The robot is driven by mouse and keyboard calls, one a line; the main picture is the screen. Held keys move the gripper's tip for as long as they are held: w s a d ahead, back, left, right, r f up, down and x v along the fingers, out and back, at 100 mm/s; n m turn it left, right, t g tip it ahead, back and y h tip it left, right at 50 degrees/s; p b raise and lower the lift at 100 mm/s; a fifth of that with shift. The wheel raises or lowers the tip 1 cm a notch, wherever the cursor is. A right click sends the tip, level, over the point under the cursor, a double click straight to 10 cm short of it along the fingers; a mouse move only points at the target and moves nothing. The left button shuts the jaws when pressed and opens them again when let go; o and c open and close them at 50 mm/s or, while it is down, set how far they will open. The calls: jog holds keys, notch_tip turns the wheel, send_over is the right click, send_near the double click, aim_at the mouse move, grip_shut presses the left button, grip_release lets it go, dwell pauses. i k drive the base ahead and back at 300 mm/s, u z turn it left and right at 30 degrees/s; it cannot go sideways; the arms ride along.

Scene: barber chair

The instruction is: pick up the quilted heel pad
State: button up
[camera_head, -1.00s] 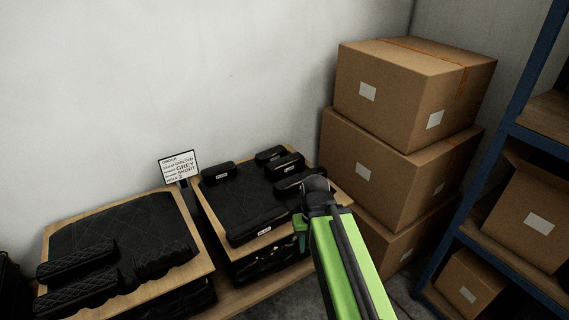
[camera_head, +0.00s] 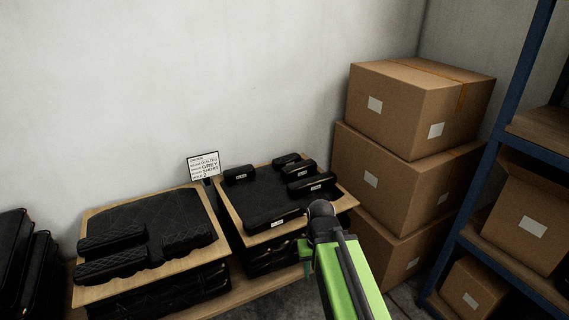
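Quilted black pads lie on the left wooden board: a large quilted panel (camera_head: 150,220), and at its front left two long quilted rolls, an upper one (camera_head: 112,238) and a lower one (camera_head: 110,265). I cannot tell which piece is the heel pad. The right board holds a flat black pad (camera_head: 268,200) and several small labelled black pads, one of them (camera_head: 310,184) near its right edge. My green arm rises from the bottom right. My gripper (camera_head: 306,256) shows only as a green part beside the right board's front corner; its fingers are mostly hidden, and no held object is visible.
An order sign (camera_head: 203,166) stands behind the boards, with "QUILTED", "GREY" and "SHORT" on it. Stacked cardboard boxes (camera_head: 405,175) and a blue shelf rack (camera_head: 490,160) stand at the right. Dark upright panels (camera_head: 22,265) are at the far left.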

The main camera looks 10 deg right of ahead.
aim_at(281, 162)
jog(key=u, duration=0.05)
jog(key=i, duration=0.9)
jog(key=u, duration=0.9)
jog(key=k, duration=0.15)
jog(key=u, duration=3.1)
jog(key=k, duration=1.25)
jog(key=z, duration=3.5)
jog(key=i, duration=0.1)
jog(key=u, duration=1.95)
